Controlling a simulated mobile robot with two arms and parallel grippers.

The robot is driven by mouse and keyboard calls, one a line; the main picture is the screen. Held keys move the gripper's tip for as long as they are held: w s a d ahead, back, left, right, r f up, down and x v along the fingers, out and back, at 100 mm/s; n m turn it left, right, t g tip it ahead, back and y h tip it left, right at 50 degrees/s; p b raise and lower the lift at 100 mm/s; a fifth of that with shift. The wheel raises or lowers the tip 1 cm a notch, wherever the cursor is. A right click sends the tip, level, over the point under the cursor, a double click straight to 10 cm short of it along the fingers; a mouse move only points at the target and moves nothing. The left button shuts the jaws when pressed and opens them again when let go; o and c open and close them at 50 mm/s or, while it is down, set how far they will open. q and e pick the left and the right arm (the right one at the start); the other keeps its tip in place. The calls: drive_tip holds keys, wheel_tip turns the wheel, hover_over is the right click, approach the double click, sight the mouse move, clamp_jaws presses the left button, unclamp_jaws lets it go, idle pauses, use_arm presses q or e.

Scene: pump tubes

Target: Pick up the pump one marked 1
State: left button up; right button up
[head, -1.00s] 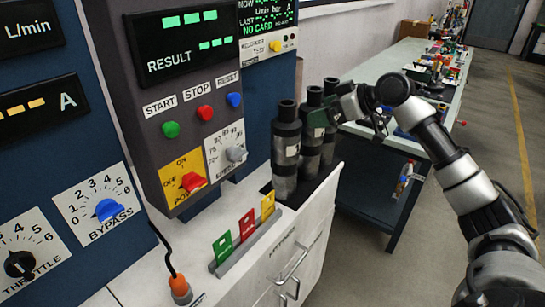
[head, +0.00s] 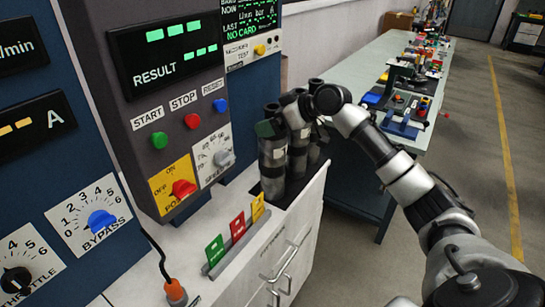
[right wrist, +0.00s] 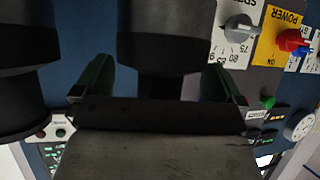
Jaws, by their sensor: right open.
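Three dark tube-shaped pumps with grey lower bodies stand close together upright in a recess at the cabinet's back corner. The front-left pump (head: 272,160) has a pale label, but I cannot read a number on it. My right gripper (head: 279,125) is at the upper part of this pump, hiding part of it and of those behind. In the right wrist view, its two green fingers are open on either side of a dark pump top (right wrist: 165,48). I cannot tell whether they touch it. Another pump (right wrist: 20,100) stands close beside, at the left. My left gripper is out of view.
The control console (head: 165,100) with buttons and knobs rises left of the pumps. Green, red and yellow cards (head: 237,228) stand in a holder on the white cabinet top in front. A cluttered green workbench (head: 345,95) lies behind. The floor at right is clear.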

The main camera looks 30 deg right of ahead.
drive_tip(key=c, duration=1.6)
drive_tip(key=shift+r, duration=0.4)
drive_tip(key=shift+c, duration=0.6)
drive_tip(key=shift+d+f, duration=0.1)
drive_tip(key=shift+d, duration=0.05)
